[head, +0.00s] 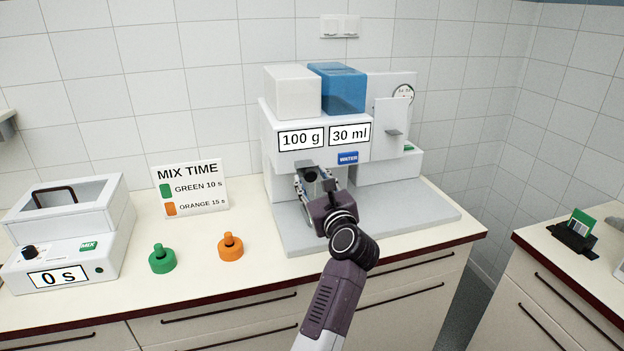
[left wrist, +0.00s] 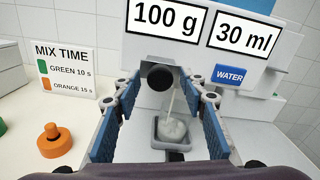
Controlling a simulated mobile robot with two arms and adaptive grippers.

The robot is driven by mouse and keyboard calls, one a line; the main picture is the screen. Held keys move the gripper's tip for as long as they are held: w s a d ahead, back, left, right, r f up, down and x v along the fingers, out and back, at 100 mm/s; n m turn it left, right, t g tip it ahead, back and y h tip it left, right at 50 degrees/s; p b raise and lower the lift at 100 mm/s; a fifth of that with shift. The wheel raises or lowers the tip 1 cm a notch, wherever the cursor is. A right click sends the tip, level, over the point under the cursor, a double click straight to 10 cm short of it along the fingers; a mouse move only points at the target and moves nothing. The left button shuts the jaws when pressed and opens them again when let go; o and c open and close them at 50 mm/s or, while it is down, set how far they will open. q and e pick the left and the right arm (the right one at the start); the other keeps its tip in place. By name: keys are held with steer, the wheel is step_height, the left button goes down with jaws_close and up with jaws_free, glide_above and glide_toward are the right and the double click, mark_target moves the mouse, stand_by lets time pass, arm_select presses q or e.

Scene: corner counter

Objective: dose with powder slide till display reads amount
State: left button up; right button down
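The dispenser (head: 276,153) has two displays, reading "100 g" (head: 301,139) and "30 ml" (head: 349,133). A black round knob (left wrist: 160,77), apparently on the powder slide, shows in the left wrist view under the "100 g" display. My left gripper (head: 311,178) is in front of it; in the left wrist view its blue-padded fingers (left wrist: 162,102) are spread either side of the knob, apart from it. A thin pale stream (left wrist: 172,103) falls behind the knob into a grey square cup (left wrist: 158,143) holding whitish powder. My right gripper is out of view.
A white container (head: 292,92) and a blue one (head: 341,90) top the dispenser, with a blue WATER button (head: 348,158) below. A mixer (head: 62,230) reading "0 s", a MIX TIME sign (head: 190,188), and green (head: 162,259) and orange (head: 230,247) knobbed pieces stand left.

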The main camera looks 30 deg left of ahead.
arm_select(q)
steer(key=shift+d+r, duration=0.1)
steer(key=shift+r, duration=0.05)
step_height(320, 180, up, 10)
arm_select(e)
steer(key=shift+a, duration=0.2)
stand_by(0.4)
arm_select(q)
steer(key=shift+c, duration=0.3)
